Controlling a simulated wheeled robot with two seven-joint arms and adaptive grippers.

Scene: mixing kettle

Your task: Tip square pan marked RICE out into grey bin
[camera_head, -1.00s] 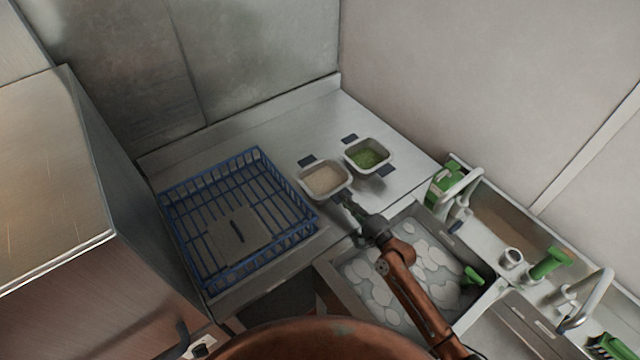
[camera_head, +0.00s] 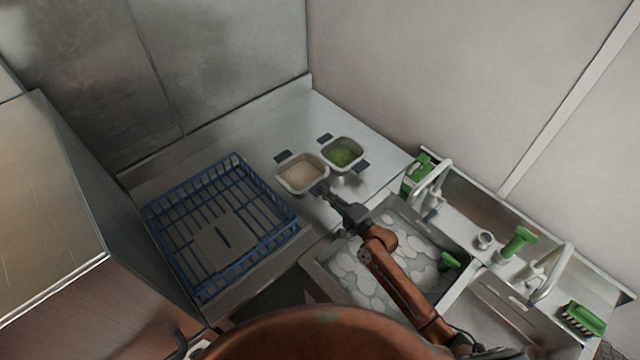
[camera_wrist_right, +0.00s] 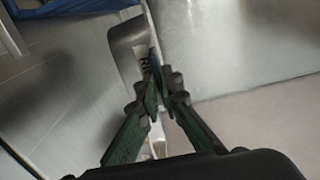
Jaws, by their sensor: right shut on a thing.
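The square pan with pale, rice-like contents (camera_head: 300,177) is at the back of the steel counter in the head view, left of a similar pan with green contents (camera_head: 343,155). In the right wrist view the pale pan (camera_wrist_right: 126,48) shows partly, with part of its dark lettering by the fingers. My right gripper (camera_head: 324,190) is at the pan's near right side, shut on its dark handle (camera_head: 320,188). The pan looks level; I cannot tell whether it touches the counter. My left gripper is out of view. I cannot make out a grey bin for certain.
A blue wire rack (camera_head: 225,225) holding a flat grey piece stands on the counter left of the pan. A sink (camera_head: 315,272) with foamy water lies under my right arm. Taps, a green brush (camera_head: 582,318) and bottles line the right. A wall closes the back.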

